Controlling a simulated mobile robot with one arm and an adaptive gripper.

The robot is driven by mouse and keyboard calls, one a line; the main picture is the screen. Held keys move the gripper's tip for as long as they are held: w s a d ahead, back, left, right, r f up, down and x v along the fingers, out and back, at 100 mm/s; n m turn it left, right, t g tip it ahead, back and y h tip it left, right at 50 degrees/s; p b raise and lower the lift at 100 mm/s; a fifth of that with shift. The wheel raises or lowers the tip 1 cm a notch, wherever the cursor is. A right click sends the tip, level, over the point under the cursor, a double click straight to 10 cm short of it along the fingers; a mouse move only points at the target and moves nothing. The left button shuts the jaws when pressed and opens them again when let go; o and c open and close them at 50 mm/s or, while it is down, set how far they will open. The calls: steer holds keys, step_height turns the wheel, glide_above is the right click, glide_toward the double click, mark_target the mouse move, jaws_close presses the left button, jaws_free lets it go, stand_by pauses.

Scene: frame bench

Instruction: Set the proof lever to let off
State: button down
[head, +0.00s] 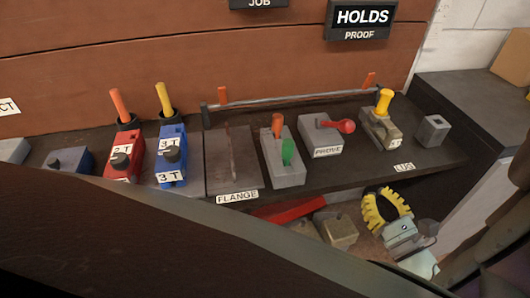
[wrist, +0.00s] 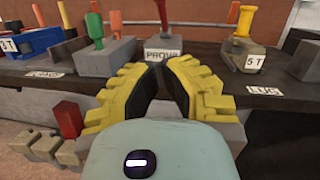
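The proof lever (head: 345,126) is a short red handle with a ball end on a grey block (head: 318,130) labelled "PROVE". In the head view it leans to the right. A dark sign (head: 362,18) above reads "HOLDS" over "PROOF". In the wrist view the red handle (wrist: 163,14) rises behind the "PROVE" label (wrist: 163,56), its top cut off by the frame. My gripper (wrist: 162,68) has two yellow fingers with an empty gap between them, in front of and below the block. In the head view my gripper (head: 385,205) is beside the bench's front edge.
Left of the proof block is a grey block (head: 284,178) with orange and green levers. To its right are a yellow-handled block (head: 381,130) labelled "5 T" and a small grey cube (head: 433,131). A rail (head: 300,99) runs behind. Blocks and a red bar (head: 290,208) lie below.

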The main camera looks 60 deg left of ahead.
steer(key=p, duration=0.2)
glide_toward(334, 125)
steer(key=a, duration=0.2)
steer(key=shift+w+a+r, duration=0.3)
steer(key=shift+a+r, duration=0.2)
steer(key=shift+a, duration=0.1)
steer(key=shift+r+p, duration=0.15)
steer(key=shift+p, duration=0.15)
steer(key=shift+w+a+r+h+p, duration=0.15)
steer(key=shift+r+h+p, duration=0.25)
steer(key=shift+p, duration=0.65)
steer(key=shift+r+p, duration=0.1)
steer(key=shift+p, duration=0.35)
